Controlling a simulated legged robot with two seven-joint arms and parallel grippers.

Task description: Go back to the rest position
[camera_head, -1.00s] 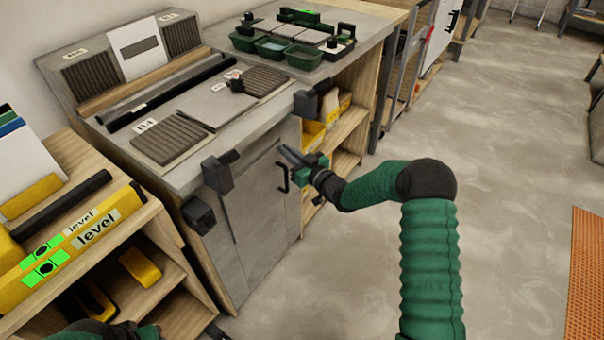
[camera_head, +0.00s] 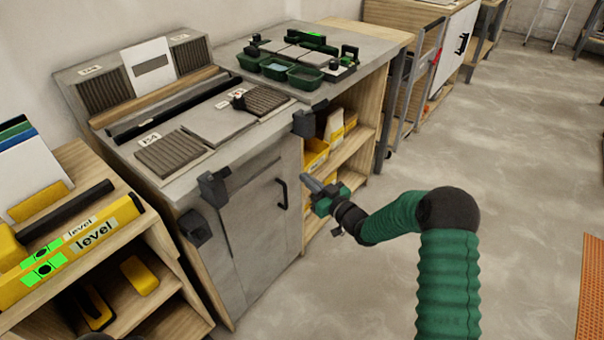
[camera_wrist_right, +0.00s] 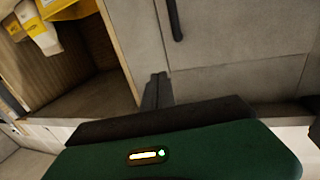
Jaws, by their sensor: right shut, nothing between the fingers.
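My right gripper (camera_head: 308,181) is shut and empty. In the head view it hangs in front of the workbench, just right of the cabinet's black door handle (camera_head: 281,193), apart from the bench top. In the right wrist view its closed fingers (camera_wrist_right: 156,90) point toward the grey cabinet door (camera_wrist_right: 235,95) and the open shelf. My left gripper cannot be made out in the head view; only a dark sliver shows at the bottom left edge.
The workbench top (camera_head: 215,150) carries ribbed tiles, a dark bar and green trays (camera_head: 305,78). Black clamps (camera_head: 213,188) stick out from its front edge. A wooden shelf with yellow levels (camera_head: 80,245) stands at left. The floor (camera_head: 530,130) at right is open.

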